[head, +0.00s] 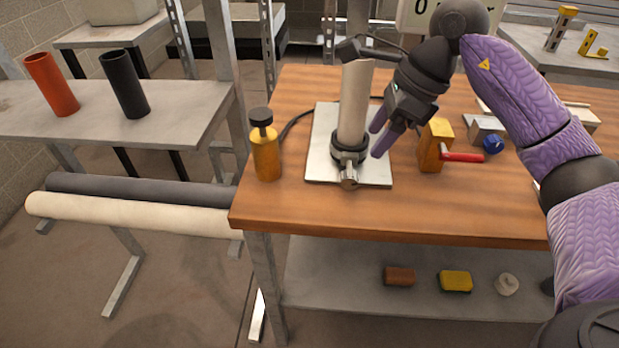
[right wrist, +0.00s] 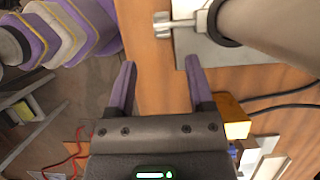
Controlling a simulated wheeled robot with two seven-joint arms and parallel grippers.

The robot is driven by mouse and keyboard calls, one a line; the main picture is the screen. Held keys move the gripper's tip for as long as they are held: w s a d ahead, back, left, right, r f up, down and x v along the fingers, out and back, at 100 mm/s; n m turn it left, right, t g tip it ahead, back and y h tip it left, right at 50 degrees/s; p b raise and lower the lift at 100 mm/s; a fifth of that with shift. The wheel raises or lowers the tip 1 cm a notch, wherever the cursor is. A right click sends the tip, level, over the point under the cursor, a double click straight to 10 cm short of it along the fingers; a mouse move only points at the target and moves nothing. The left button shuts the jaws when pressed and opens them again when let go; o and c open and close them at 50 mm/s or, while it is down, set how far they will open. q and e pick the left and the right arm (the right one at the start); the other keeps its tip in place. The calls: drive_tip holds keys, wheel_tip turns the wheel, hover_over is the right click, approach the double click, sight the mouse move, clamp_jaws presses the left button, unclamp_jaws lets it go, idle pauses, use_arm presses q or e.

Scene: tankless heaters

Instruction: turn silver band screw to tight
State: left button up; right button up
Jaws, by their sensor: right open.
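A cream pipe (head: 355,100) stands upright on a pale metal plate (head: 320,155) on the wooden workbench. A dark band (head: 348,152) circles its lower end, and the silver band screw (head: 349,183) sticks out at the front. My right gripper (head: 376,142), with purple fingers, is open and empty just right of the pipe and band. In the right wrist view, the silver screw (right wrist: 162,24) lies ahead of the open fingers (right wrist: 160,64), roughly in line with the gap between them. The pipe (right wrist: 275,30) shows at upper right. My left gripper is not in view.
A yellow bottle with a dark cap (head: 265,150) stands left of the plate. A yellow block (head: 435,145) with a red handle (head: 463,157) and a blue knob (head: 493,144) stand to the right. The bench front (head: 390,218) is clear. A cable runs behind the bottle.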

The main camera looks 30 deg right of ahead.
sight(351, 174)
drive_tip(key=b+x, duration=0.1)
drive_tip(key=x, duration=0.3)
drive_tip(key=b+x, duration=0.2)
drive_tip(key=x, duration=0.3)
drive_tip(key=shift+d+f, duration=0.1)
drive_tip(key=shift+d, duration=0.1)
drive_tip(key=shift+w+a+f, duration=0.1)
drive_tip(key=shift+a+f, duration=0.1)
drive_tip(key=shift+f, duration=0.2)
drive_tip(key=shift+c, duration=0.7)
drive_tip(key=shift+r, duration=0.1)
clamp_jaws()
